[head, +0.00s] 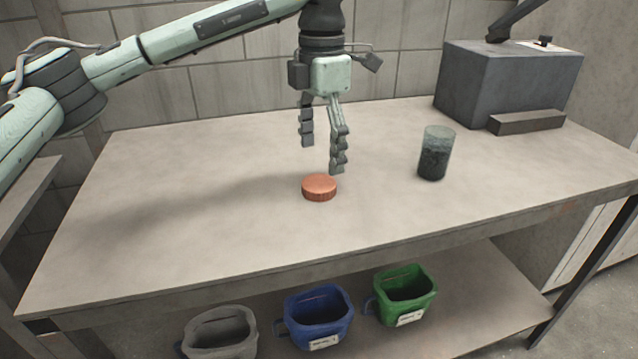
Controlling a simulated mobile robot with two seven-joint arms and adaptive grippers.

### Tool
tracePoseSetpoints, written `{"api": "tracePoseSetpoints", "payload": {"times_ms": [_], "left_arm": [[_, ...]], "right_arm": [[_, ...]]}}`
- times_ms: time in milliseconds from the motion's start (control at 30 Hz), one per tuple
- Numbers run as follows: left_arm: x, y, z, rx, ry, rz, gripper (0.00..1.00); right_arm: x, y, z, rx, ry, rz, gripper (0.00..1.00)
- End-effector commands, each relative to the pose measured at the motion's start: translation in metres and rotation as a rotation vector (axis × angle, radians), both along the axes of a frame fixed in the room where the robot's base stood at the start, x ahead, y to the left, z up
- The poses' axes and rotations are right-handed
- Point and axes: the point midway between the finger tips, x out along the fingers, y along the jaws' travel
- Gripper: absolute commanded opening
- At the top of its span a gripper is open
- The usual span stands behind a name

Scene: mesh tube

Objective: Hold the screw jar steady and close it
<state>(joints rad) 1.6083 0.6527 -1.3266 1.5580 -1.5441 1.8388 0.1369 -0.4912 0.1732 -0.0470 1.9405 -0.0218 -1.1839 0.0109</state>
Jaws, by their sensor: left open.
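An orange round lid (319,187) lies flat on the table. A clear jar (435,153) with dark contents stands upright on the table to the right of the lid, with no lid on it. My left gripper (322,158) points down, open and empty, above and just behind the lid, apart from it. My right gripper does not show.
The grey table (200,215) is mostly bare around the lid and jar. A dark grey box-shaped machine (505,85) stands at the back right, with a low block (526,122) in front. A grey bin (222,335), blue bin (318,318) and green bin (404,294) sit below the front edge.

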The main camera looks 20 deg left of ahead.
Motion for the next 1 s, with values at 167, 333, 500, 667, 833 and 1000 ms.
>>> {"api": "tracePoseSetpoints", "payload": {"times_ms": [167, 333, 500, 667, 833, 1000], "left_arm": [[0.0, 0.0, -0.008, -0.001, 0.0, 0.0, 0.78], [0.0, 0.0, -0.009, -0.001, 0.001, 0.0, 0.78], [0.002, 0.001, -0.027, 0.001, 0.002, 0.0, 0.78], [0.003, 0.001, -0.051, -0.001, 0.002, 0.0, 0.78], [0.004, 0.001, -0.06, -0.001, 0.001, 0.0, 0.78], [0.004, 0.001, -0.06, -0.001, 0.001, 0.0, 0.78]], "right_arm": [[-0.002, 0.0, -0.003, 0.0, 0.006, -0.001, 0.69], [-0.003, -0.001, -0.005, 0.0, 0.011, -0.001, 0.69], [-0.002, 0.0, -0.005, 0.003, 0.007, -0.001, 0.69], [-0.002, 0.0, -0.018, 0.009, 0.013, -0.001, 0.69], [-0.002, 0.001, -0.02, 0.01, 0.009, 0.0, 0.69], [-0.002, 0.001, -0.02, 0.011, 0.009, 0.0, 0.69]]}}
